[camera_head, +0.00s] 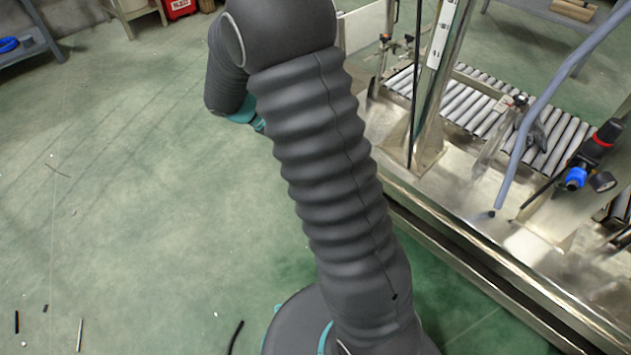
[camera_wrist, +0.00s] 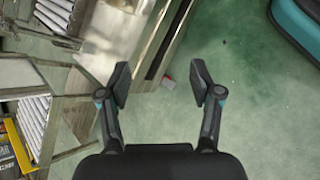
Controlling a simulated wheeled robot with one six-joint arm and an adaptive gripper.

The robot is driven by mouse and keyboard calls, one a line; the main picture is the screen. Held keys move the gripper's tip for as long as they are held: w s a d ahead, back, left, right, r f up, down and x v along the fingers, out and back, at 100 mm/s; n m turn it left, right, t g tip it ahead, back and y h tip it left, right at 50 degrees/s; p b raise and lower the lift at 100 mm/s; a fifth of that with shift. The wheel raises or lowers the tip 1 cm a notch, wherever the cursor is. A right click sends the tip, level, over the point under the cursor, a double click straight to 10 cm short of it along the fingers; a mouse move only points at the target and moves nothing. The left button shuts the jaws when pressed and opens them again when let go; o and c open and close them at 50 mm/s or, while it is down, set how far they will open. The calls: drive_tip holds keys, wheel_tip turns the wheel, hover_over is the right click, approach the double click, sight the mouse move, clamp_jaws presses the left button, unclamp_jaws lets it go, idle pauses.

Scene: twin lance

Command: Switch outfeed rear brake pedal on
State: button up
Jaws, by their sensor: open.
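My gripper (camera_wrist: 160,84) shows in the wrist view with its two dark fingers wide apart and nothing between them. No pedal can be made out for sure in the head view. There my dark ribbed arm crosses the middle of the picture, and my gripper is out of sight.
A metal machine frame (camera_head: 455,235) with roller conveyors (camera_head: 470,105) fills the right of the head view. A grey hose (camera_head: 545,100) and a blue-knobbed regulator (camera_head: 576,178) stand above it. The green floor (camera_head: 130,190) on the left is mostly clear, with small debris.

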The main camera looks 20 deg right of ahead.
drive_tip(key=w+f+n+t+h+b, duration=0.1)
drive_tip(key=w+f+n+h, duration=0.25)
drive_tip(key=f, duration=0.65)
drive_tip(key=w+f+n+t+h, duration=0.1)
drive_tip(key=w+f+n+h, duration=0.3)
drive_tip(key=f, duration=0.6)
drive_tip(key=f+n+t, duration=0.2)
drive_tip(key=f, duration=0.4)
drive_tip(key=a+f+n+t+b, duration=0.1)
drive_tip(key=f+n+t, duration=0.1)
drive_tip(key=f, duration=0.5)
drive_tip(key=w+a+f+n+t, duration=0.1)
drive_tip(key=f+n+t, duration=0.1)
drive_tip(key=f, duration=0.5)
drive_tip(key=shift+a, duration=0.2)
drive_tip(key=shift+d+f, duration=0.1)
drive_tip(key=shift+f, duration=0.1)
drive_tip(key=shift+w+d, duration=0.1)
drive_tip(key=shift+d, duration=0.2)
drive_tip(key=x, duration=1.3)
